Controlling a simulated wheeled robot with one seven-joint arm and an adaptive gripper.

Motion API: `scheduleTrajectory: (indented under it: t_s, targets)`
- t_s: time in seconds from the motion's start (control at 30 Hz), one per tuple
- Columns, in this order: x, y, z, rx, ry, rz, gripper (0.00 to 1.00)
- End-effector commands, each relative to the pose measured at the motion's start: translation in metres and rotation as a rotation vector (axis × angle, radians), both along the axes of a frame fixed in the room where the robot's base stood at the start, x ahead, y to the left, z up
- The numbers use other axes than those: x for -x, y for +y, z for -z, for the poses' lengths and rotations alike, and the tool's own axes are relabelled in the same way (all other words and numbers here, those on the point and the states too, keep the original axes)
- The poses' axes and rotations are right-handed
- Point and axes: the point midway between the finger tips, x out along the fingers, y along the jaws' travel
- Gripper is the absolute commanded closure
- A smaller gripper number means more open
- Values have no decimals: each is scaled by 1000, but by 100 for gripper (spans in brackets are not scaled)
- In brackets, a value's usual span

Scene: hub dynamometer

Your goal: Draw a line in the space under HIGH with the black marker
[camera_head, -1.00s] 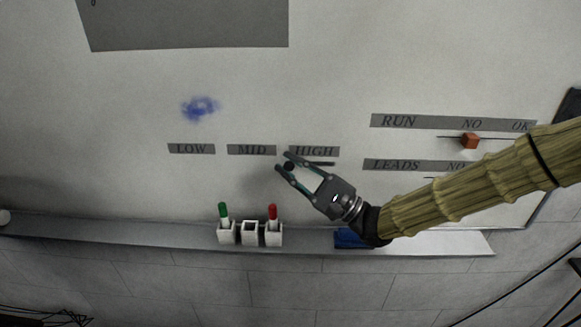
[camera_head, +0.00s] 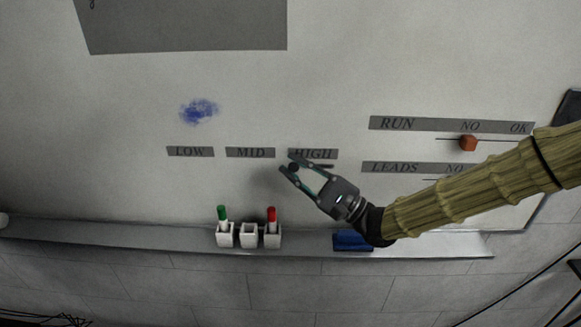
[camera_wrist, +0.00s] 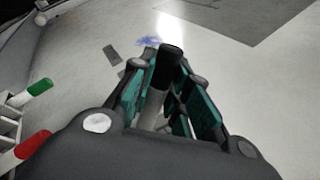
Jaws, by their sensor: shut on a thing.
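The whiteboard (camera_head: 330,60) carries a grey HIGH label (camera_head: 327,154), to the right of LOW (camera_head: 190,152) and MID (camera_head: 250,153). My gripper (camera_head: 288,163) is just below and left of HIGH and covers part of the label's lower left. It is shut on the black marker, whose dark end (camera_head: 293,167) shows between the fingertips. In the wrist view the marker's black end (camera_wrist: 171,62) and pale body (camera_wrist: 151,107) lie between the fingers. A short dark mark (camera_head: 326,166) shows under HIGH, partly hidden by my gripper. I cannot tell whether the marker touches the board.
On the ledge (camera_head: 120,238) below stand a green marker (camera_head: 222,213) and a red marker (camera_head: 272,214) in white holders, with an empty holder (camera_head: 249,237) between. A blue eraser (camera_head: 350,240) lies under my wrist. A blue smudge (camera_head: 199,111) is above LOW.

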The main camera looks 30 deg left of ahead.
Motion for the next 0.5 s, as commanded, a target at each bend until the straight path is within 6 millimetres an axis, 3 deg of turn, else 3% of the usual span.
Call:
scheduleTrajectory:
  t_s: [0.5]
  targets:
    - [-3, -5, 0, 0, -1, 0, 99]
